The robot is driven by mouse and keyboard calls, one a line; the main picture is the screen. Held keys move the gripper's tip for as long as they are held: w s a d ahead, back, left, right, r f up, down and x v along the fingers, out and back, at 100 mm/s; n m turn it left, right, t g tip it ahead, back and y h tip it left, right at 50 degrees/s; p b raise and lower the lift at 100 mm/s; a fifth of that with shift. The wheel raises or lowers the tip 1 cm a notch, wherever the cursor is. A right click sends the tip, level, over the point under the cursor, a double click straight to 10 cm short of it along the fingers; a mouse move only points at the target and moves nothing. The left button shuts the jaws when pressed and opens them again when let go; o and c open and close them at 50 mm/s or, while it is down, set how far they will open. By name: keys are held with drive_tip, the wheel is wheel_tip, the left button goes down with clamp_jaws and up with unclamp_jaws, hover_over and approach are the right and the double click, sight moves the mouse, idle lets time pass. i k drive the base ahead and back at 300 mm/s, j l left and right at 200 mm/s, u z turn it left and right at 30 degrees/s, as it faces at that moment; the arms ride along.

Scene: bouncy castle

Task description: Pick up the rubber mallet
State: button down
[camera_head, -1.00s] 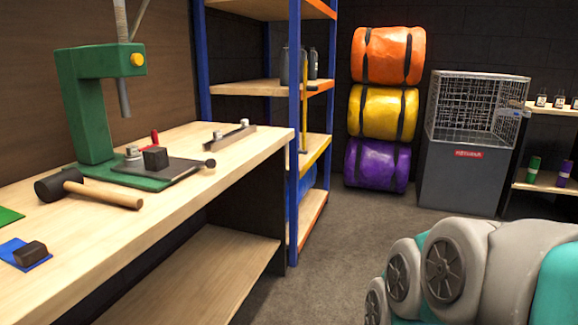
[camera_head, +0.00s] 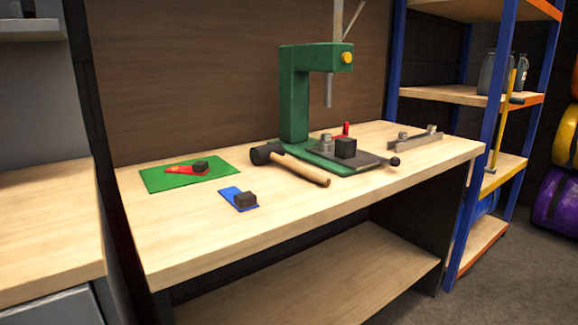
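The rubber mallet (camera_head: 297,167) lies on the wooden workbench (camera_head: 200,228), in front of the green press. Its black head (camera_head: 264,154) is at the left and its light wooden handle points to the right and toward the front edge. The head is close to the base of the press; I cannot tell whether they touch. My gripper is not in view.
A green press (camera_head: 296,95) stands behind the mallet with a dark block on its plate. A green mat (camera_head: 160,178) and a blue piece (camera_head: 231,194) with a dark block lie to the left. Blue-posted shelves (camera_head: 487,120) stand right. Bare floor (camera_head: 510,285) shows at lower right.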

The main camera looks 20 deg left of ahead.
sight(275, 152)
drive_tip(key=u, duration=1.05)
drive_tip(key=k+l+u, duration=0.1)
drive_tip(key=u, duration=0.3)
drive_tip(key=k+l+u, duration=0.1)
drive_tip(key=u, duration=0.3)
drive_tip(key=k+l+u, duration=0.1)
drive_tip(key=u, duration=0.3)
drive_tip(key=l, duration=0.1)
